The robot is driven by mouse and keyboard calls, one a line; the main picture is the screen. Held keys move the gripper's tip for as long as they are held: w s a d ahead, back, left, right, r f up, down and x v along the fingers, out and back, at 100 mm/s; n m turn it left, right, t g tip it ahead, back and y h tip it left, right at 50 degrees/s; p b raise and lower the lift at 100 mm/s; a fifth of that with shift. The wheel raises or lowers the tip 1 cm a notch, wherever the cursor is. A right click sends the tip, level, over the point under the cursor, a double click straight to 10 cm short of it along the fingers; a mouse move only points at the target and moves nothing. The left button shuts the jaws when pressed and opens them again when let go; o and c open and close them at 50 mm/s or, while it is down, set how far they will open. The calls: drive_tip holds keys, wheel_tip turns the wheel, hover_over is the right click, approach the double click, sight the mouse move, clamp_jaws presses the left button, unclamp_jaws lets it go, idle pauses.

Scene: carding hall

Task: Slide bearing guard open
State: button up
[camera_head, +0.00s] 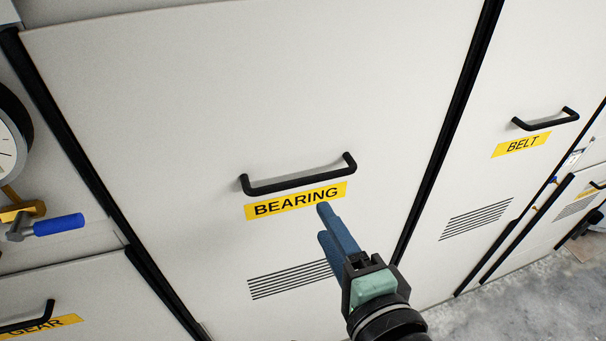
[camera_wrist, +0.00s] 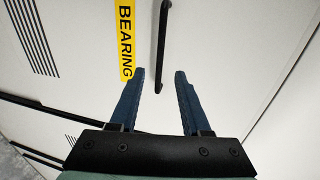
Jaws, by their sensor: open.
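The bearing guard (camera_head: 250,110) is a large off-white panel between two dark vertical rails. It has a black bar handle (camera_head: 298,176) above a yellow label (camera_head: 296,200) reading BEARING. In the head view my gripper (camera_head: 325,222) is just below the label's right part, its blue fingers pointing up toward the panel. In the wrist view the black handle (camera_wrist: 162,45) lies ahead of the fingertips, its near end in line with the gap between them. My gripper (camera_wrist: 160,74) is open with nothing between its fingers. Contact with the panel cannot be told.
A belt guard (camera_head: 480,160) with its own handle (camera_head: 545,118) stands to the right. A gear guard (camera_head: 80,290) is at the lower left. A round gauge (camera_head: 10,140) and a blue-handled valve (camera_head: 58,225) are at the left edge. Bare concrete floor (camera_head: 510,310) shows lower right.

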sight(303, 184)
drive_tip(key=p+x, duration=0.3)
drive_tip(key=x, duration=0.9)
drive_tip(key=shift+w, duration=0.25)
clamp_jaws()
idle(0.9)
